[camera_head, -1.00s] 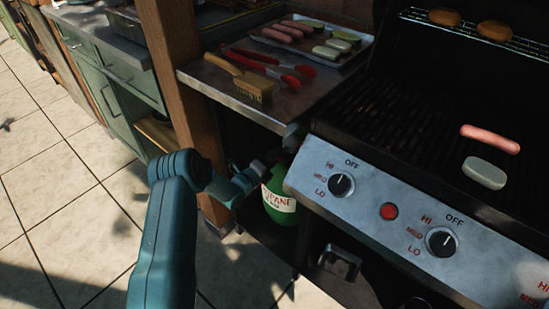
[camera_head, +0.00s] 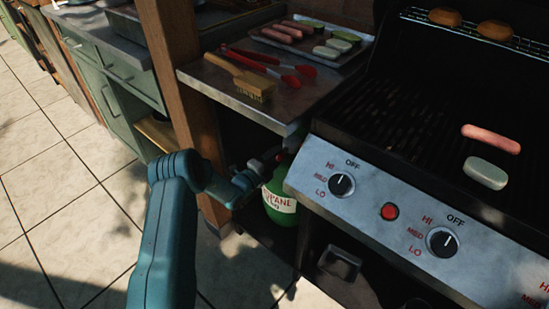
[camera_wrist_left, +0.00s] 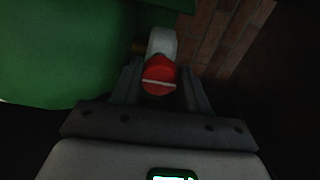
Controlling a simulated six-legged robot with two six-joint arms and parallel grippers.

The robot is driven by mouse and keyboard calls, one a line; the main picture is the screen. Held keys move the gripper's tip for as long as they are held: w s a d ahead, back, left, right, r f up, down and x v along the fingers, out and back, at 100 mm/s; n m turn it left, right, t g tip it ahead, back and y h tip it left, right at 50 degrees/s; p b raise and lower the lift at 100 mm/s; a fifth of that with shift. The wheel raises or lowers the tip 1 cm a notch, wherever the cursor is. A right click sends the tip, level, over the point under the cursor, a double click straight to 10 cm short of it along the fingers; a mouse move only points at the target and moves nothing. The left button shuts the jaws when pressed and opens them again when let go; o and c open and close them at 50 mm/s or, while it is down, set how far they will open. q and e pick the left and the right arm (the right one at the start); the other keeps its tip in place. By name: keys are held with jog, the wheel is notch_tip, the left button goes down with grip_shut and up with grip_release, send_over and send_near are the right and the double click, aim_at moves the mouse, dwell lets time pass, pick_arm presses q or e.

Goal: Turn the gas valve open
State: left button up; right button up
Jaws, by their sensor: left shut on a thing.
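The green propane tank (camera_head: 279,196) with a white label stands in the shelf space under the side table, left of the grill. In the left wrist view the tank (camera_wrist_left: 60,50) fills the upper left. The red gas valve knob (camera_wrist_left: 158,76), with a pale line across it, sits between the fingers of my left gripper (camera_wrist_left: 160,88), which is shut on it. A pale grey fitting (camera_wrist_left: 162,42) shows behind the knob. In the head view my left gripper (camera_head: 270,162) is at the tank's top, partly hidden in shadow under the table edge. My right gripper is out of view.
The metal side table (camera_head: 270,115) overhangs the tank, with a brush (camera_head: 252,84), red tongs (camera_head: 265,58) and a tray of food above. A wooden post (camera_head: 185,95) stands left of my gripper; the grill's control panel (camera_head: 385,205) is on the right.

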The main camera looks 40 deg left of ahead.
pick_arm(q)
jog(key=o, duration=1)
jog(key=shift+s, duration=0.1)
jog(key=s+p, duration=0.1)
jog(key=s, duration=0.4)
jog(key=s+p, duration=0.1)
jog(key=s, duration=0.4)
jog(key=s+a+p, duration=0.1)
jog(key=s, duration=0.5)
jog(key=shift+a, duration=0.1)
